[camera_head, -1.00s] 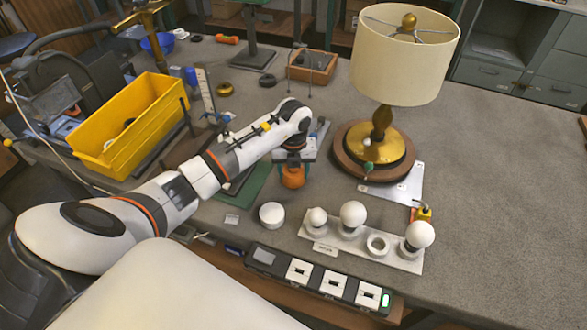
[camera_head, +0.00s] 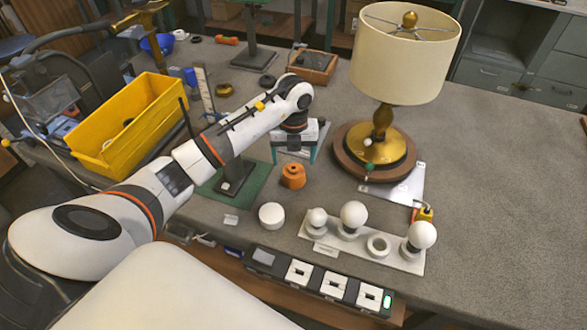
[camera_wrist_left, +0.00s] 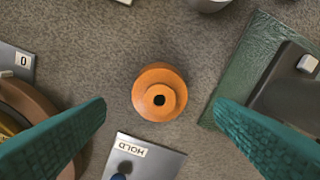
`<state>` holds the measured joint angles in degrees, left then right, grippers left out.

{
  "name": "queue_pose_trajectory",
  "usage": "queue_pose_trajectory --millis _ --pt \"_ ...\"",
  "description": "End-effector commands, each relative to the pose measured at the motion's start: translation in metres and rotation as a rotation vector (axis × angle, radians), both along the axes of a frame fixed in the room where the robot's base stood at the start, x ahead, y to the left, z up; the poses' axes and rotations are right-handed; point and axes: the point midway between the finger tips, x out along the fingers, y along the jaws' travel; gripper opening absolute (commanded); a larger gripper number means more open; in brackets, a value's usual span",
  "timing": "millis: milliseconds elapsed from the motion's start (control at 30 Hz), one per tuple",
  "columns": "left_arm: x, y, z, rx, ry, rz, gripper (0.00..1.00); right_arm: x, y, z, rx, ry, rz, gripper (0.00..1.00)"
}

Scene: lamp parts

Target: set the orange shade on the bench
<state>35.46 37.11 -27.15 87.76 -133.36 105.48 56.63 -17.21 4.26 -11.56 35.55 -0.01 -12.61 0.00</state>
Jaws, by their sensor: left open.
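The small orange shade (camera_head: 292,176) stands upright on the grey bench (camera_head: 490,190), left of the lamp's base. In the left wrist view the shade (camera_wrist_left: 160,92) shows from above, with a dark hole in its top. My left gripper (camera_head: 294,156) is open, above and just behind the shade in the head view. In the wrist view its two teal fingers (camera_wrist_left: 160,130) are wide apart, with the shade between them in the picture and touching neither. My right gripper is not in view.
A lamp with a cream shade (camera_head: 405,55) stands to the right. In front are a white round puck (camera_head: 272,215) and a bulb rack (camera_head: 350,240). The right side of the bench is clear.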

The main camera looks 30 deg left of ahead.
Motion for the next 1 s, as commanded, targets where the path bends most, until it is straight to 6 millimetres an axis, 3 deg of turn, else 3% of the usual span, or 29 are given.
queue_pose_trajectory --millis 200,333,1000 --pt "0.001 0.0 0.042 0.002 -0.003 -0.002 0.78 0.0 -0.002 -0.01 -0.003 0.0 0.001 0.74" --pt "0.001 0.0 0.056 0.001 -0.002 0.0 0.78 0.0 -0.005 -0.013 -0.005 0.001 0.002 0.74" --pt "0.0 0.0 0.063 -0.001 0.001 0.0 0.78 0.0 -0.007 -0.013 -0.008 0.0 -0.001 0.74"
